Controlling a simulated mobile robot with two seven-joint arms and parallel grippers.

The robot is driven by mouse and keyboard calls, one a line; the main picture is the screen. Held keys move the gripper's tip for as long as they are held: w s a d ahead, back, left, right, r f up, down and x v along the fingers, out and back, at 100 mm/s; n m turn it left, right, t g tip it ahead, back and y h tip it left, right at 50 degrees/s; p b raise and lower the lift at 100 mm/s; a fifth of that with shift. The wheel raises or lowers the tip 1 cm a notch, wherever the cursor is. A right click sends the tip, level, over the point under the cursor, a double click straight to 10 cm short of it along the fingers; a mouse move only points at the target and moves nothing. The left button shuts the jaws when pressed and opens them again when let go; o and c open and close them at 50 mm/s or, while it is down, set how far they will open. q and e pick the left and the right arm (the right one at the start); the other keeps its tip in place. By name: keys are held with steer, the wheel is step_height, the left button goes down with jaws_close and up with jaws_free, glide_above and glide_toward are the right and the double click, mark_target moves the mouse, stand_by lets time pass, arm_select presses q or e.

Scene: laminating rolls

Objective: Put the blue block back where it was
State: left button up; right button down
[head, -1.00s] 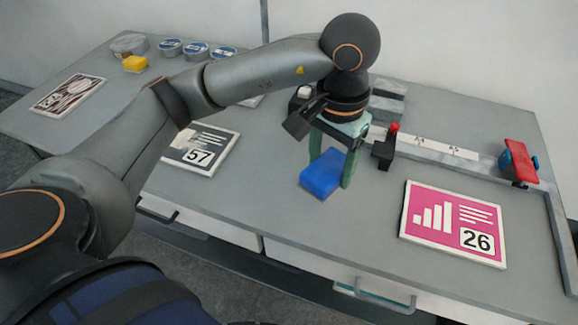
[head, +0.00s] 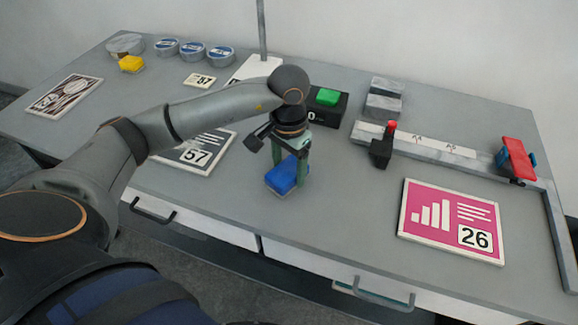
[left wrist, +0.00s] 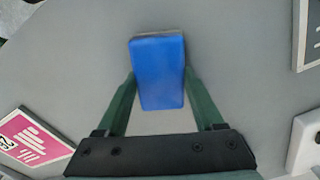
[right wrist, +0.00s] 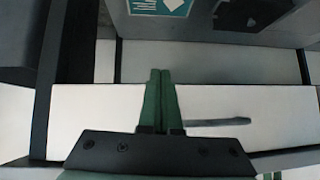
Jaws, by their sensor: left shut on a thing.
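The blue block (head: 282,178) is between the fingers of my left gripper (head: 289,172), over the front middle of the grey table. In the left wrist view the blue block (left wrist: 158,75) sits between the two green fingers, with a greyish strip along its far edge. My left gripper is shut on it. I cannot tell whether the block touches the table. My right gripper (right wrist: 160,75) shows only in the right wrist view, its fingers together and empty, near a pale drawer front with a handle.
A green block (head: 327,97) lies on a dark box (head: 327,113) behind the gripper. The dark 57 panel (head: 200,148) is left, the pink 26 panel (head: 453,220) right. A trimmer rail (head: 435,148), grey blocks (head: 383,105), a yellow block (head: 131,64) and tins (head: 193,50) stand further off.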

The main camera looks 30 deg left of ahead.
mark_target(289, 168)
arm_select(q)
steer(key=shift+f+b, duration=0.2)
steer(key=shift+b, duration=0.1)
steer(key=o, duration=1.2)
steer(key=shift+r, duration=0.1)
step_height(289, 168, up, 12)
steer(key=shift+r+p, duration=0.2)
steer(key=shift+p, duration=0.3)
